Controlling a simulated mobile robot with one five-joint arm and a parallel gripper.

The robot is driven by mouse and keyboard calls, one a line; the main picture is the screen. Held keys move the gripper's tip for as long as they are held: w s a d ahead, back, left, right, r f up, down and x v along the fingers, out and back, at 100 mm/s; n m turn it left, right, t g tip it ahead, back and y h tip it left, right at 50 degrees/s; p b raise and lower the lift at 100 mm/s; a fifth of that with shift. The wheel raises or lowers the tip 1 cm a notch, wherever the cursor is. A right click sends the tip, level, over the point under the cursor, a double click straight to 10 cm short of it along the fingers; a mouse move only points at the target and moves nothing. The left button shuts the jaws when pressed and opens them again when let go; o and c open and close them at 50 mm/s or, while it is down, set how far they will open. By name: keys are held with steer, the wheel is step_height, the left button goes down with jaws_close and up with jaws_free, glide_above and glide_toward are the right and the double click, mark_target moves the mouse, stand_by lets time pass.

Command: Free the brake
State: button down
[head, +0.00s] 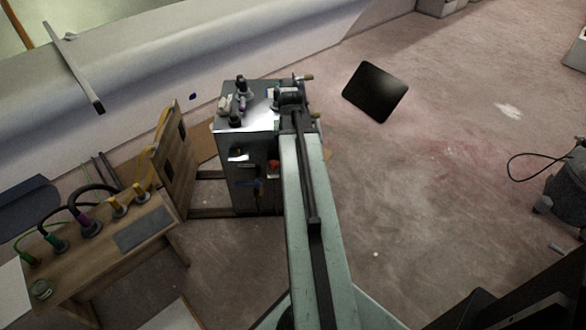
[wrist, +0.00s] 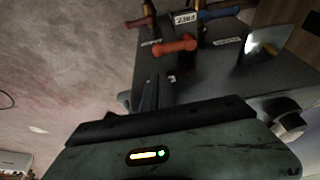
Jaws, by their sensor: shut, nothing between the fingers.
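A dark machine cabinet with a light top (head: 228,165) stands ahead of me in the head view, with my arm reaching over its right part. In the wrist view, an orange-red handle (wrist: 175,45) stands out from the cabinet, with a darker red handle (wrist: 138,22) behind it to the left and a blue handle (wrist: 220,13) to the right. A white label (wrist: 187,18), too blurred to read surely, sits between them. My gripper (wrist: 160,85) is shut and empty, just short of the orange-red handle and apart from it. I cannot tell which handle is the brake.
A wooden bench (head: 110,255) with plugs and cables stands at left, beside an upright wooden panel (head: 172,160). A black square plate (head: 375,92) lies right of the cabinet. The floor at right is mostly free, with a cable (head: 535,155) near the edge.

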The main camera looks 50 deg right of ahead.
steer(key=shift+s+d, duration=0.1)
steer(key=shift+d, duration=0.05)
steer(key=b+x, duration=0.9)
steer(key=x, duration=0.1)
